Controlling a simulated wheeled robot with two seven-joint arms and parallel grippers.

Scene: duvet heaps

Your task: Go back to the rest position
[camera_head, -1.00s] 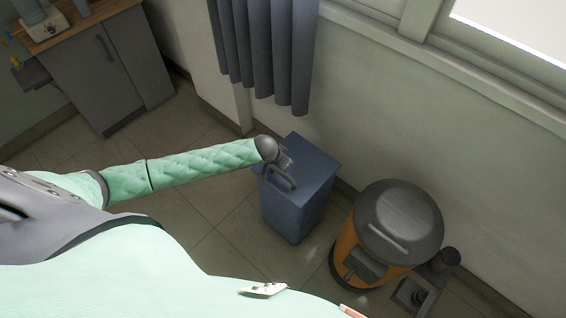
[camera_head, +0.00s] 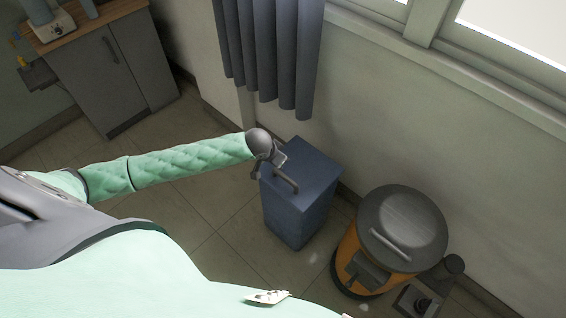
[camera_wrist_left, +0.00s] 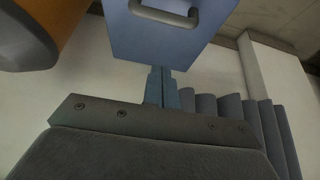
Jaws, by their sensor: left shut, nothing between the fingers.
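My left arm, in a quilted green sleeve, reaches in from the left in the head view. My left gripper (camera_head: 268,164) is at its end, in front of the blue box (camera_head: 303,180) with a grey handle. In the left wrist view my left gripper (camera_wrist_left: 160,84) has its two fingers together with nothing between them. The blue box (camera_wrist_left: 165,40) fills the top middle of that view, its handle apart from the fingers. My right gripper is in neither view.
An orange bin with a dark lid (camera_head: 402,228) stands right of the blue box. A grey curtain (camera_head: 270,55) hangs behind it by the window. A grey cabinet (camera_head: 130,70) stands at the upper left. Tiled floor (camera_head: 210,225) lies open between cabinet and box.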

